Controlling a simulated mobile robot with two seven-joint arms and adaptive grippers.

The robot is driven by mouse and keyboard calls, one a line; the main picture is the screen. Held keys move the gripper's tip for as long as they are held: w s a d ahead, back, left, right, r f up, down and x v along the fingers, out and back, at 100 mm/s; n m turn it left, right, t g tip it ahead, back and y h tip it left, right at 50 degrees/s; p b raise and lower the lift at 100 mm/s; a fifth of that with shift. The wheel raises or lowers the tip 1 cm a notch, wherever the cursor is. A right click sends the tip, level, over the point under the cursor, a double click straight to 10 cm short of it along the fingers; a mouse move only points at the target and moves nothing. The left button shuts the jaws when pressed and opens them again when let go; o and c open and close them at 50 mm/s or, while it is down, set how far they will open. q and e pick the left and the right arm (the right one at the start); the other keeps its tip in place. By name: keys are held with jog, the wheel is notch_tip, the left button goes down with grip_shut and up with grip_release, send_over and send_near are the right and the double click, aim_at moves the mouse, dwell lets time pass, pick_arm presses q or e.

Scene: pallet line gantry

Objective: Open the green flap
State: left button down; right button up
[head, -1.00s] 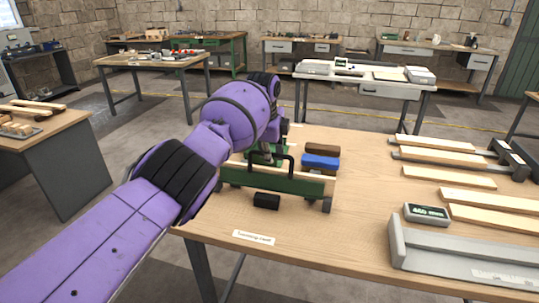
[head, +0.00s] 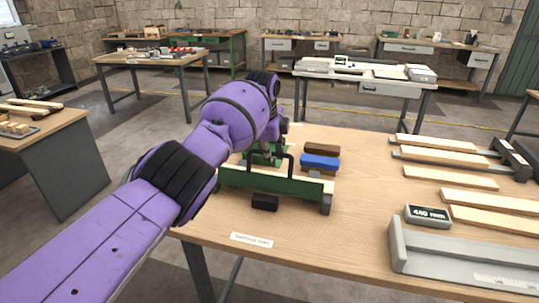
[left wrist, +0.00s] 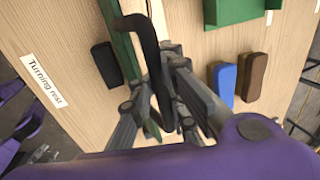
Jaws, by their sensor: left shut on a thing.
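The green flap (head: 270,183) is a long dark green board standing on the near wooden table, with a black bar handle (head: 288,163) on it. In the left wrist view the black handle (left wrist: 145,45) rises beside the green board (left wrist: 122,42). My left gripper (head: 266,157) is at the handle, partly hidden behind my purple arm. In the left wrist view my left gripper (left wrist: 165,122) is shut, with the handle's lower part between its fingers. Its exact contact is partly hidden. My right gripper is in no view.
A blue block (head: 320,161) and a brown block (head: 322,149) lie behind the flap. A black block (head: 265,202) sits in front. Wooden strips (head: 450,177), a grey display box (head: 428,215) and a grey channel (head: 455,262) take up the right side.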

pick_arm(q)
jog(key=c, duration=2)
grip_release()
jog(key=shift+w+r, duration=0.2)
jog(key=shift+r, duration=0.45)
jog(key=shift+o, duration=1.2)
jog(key=shift+s+f, duration=0.1)
jog(key=shift+f, duration=0.15)
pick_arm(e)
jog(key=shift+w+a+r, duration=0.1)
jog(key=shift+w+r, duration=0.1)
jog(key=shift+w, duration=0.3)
pick_arm(q)
jog(key=v, duration=1.2)
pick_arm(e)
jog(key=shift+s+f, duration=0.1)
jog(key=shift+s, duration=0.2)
pick_arm(q)
jog(key=shift+s+f, duration=0.2)
